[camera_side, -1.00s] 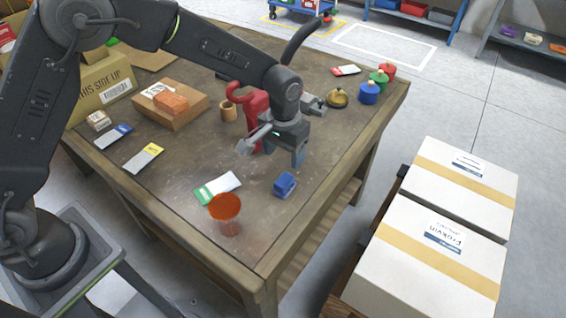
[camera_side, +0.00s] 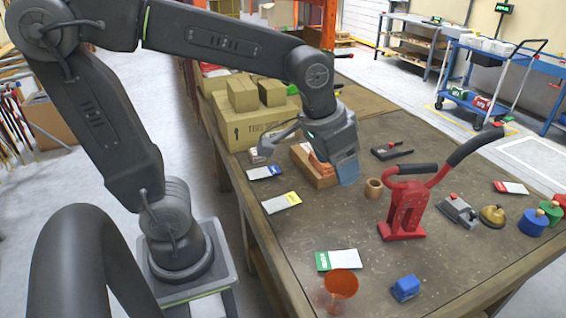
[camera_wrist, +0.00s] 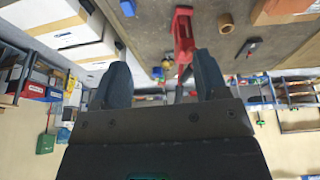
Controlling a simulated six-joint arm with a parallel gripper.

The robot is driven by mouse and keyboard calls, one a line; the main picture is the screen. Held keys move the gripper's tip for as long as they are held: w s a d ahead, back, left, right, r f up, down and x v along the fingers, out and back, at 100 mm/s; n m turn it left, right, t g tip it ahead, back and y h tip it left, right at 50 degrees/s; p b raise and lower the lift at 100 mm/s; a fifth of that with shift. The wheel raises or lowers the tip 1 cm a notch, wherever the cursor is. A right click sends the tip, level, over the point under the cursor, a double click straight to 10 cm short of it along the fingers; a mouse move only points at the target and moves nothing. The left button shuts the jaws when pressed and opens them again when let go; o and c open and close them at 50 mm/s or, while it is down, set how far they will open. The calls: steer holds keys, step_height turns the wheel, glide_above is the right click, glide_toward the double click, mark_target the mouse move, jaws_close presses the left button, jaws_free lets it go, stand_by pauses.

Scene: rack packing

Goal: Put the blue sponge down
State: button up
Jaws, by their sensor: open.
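The blue sponge (camera_side: 405,288) lies on the wooden table near its front edge, to the right of the orange-red cup. Nothing holds it. My gripper (camera_side: 346,170) is raised well away from it, farther back and to the left, in front of the brown box. In the wrist view my gripper (camera_wrist: 163,82) has its two fingers spread apart, with nothing held between them. A red lever tool shows beyond the fingers there.
A red lever tool (camera_side: 404,212) stands mid-table, with a small brown pot (camera_side: 373,188) beside it. The cup (camera_side: 341,284) and a green-and-white card (camera_side: 338,260) are near the front. A brown box (camera_side: 314,170) with an orange item is by my gripper. Cartons (camera_side: 250,128) stand behind.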

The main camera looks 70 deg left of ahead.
steer(key=s+a+t, duration=0.1)
steer(key=s+a, duration=0.1)
steer(key=s, duration=0.6)
steer(key=shift+s+a+t, duration=0.4)
